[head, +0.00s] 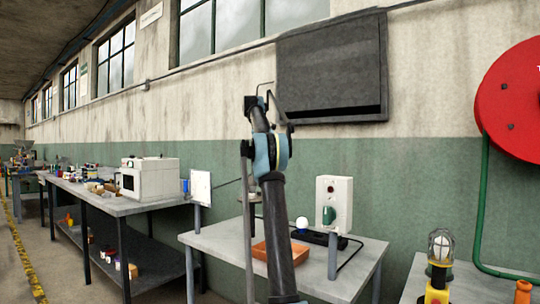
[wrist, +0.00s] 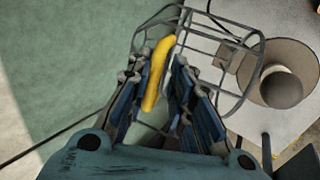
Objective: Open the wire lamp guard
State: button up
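The wire lamp guard (wrist: 222,42) is a grey wire cage at the top of the wrist view. A yellow handle (wrist: 156,75) lies along its left side. My gripper (wrist: 163,65) has its fingers on both sides of the yellow handle, with a narrow gap visible on the right side. It looks partly open, and contact on the left is hard to tell. A brown disc with a dark round knob (wrist: 283,88) sits to the right, beside the cage. In the head view my arm hides the gripper and most of the guard.
Another caged lamp (head: 440,245) stands at the right. A dark wall panel (head: 335,70) is behind my arm.

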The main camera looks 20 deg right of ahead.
jog(key=s+a, duration=0.3)
jog(key=a, duration=0.2)
jog(key=shift+s, duration=0.3)
jog(key=shift+a, duration=0.1)
